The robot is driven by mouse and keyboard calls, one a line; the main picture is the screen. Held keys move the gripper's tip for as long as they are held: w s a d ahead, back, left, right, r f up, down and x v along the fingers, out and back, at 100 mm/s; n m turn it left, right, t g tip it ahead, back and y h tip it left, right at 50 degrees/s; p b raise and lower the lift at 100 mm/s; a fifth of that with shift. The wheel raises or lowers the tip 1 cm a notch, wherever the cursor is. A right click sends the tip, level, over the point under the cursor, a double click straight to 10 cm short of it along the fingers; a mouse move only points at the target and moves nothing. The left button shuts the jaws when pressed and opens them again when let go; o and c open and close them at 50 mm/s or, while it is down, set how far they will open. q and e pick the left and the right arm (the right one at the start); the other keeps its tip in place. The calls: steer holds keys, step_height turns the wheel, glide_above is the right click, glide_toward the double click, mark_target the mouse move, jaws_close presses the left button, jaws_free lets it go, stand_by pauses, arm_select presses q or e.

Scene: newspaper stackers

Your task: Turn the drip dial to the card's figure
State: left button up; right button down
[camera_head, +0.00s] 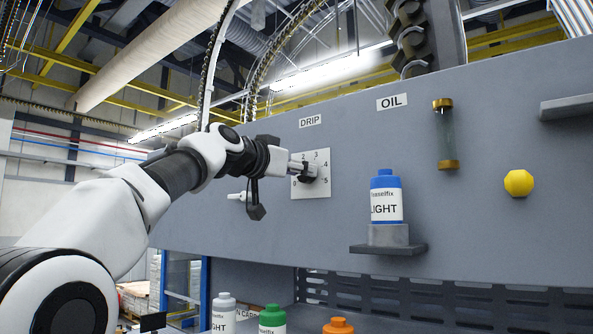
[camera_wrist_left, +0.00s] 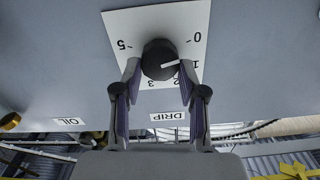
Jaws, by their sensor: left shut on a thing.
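The drip dial is a dark round knob (camera_wrist_left: 159,60) with a white pointer line, on a white plate (camera_head: 325,186) numbered 0 to 5 under the DRIP label (camera_head: 310,121). In the left wrist view, the plate appears upside down and the pointer lies towards the 1. My left gripper (camera_head: 305,171) reaches the plate from the left. In the left wrist view its two fingers (camera_wrist_left: 158,80) stand on either side of the knob, shut on it. A white sign (camera_head: 246,314) below ends in letters like "N CARD", partly hidden by bottles; I cannot see a figure on it. My right gripper is not in view.
A blue-capped bottle (camera_head: 385,200) stands on a small shelf (camera_head: 388,249) right of the dial. An oil sight glass (camera_head: 446,138) and a yellow knob (camera_head: 518,183) are further right. White, green (camera_head: 272,320) and orange-topped bottles stand below.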

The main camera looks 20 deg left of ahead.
arm_select(q)
steer(key=shift+s+d+m+b, duration=0.1)
steer(key=shift+m+b, duration=0.5)
steer(key=shift+m, duration=3)
steer(key=shift+r, duration=0.1)
steer(key=o, duration=1.1)
steer(key=shift+o, duration=0.2)
steer(key=v, duration=0.6)
steer(key=shift+s+f, duration=0.2)
steer(key=shift+f, duration=0.05)
